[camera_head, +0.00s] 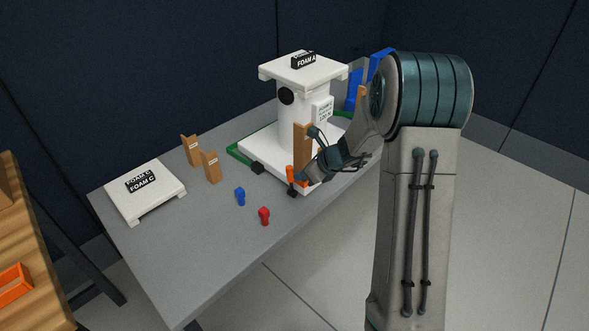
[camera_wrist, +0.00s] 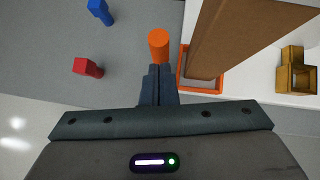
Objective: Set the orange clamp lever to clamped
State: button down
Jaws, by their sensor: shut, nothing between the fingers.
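The orange clamp lever (camera_head: 290,175) stands close to upright at the front corner of the white tank stand's base (camera_head: 262,153). In the wrist view its round orange end (camera_wrist: 159,46) lies just beyond my fingertips. My gripper (camera_head: 300,177) is shut and empty, right beside the lever. In the wrist view the shut fingers (camera_wrist: 158,72) point at the lever; I cannot tell whether they touch it. The lever's lower part is partly hidden by my fingers in the wrist view.
A brown block (camera_wrist: 240,40) stands in an orange frame (camera_wrist: 188,84) right of the fingers. A blue peg (camera_head: 240,196) and a red peg (camera_head: 264,215) stand on the grey table (camera_head: 205,260). A white foam-labelled plate (camera_head: 160,203) and two brown brackets (camera_head: 211,166) lie left.

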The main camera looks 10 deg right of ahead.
jog(key=shift+w+a+r, duration=0.15)
jog(key=shift+w, duration=0.15)
jog(key=shift+w+a+r+p, duration=0.15)
jog(key=shift+a+p, duration=0.15)
jog(key=shift+p, duration=0.05)
dwell(0.3)
jog(key=d+f+p+v, duration=0.1)
jog(key=p+v, duration=0.1)
jog(key=v, duration=1.1)
jog(key=shift+s+d+f, duration=0.25)
jog(key=shift+s+d, duration=0.1)
jog(key=shift+s, duration=0.05)
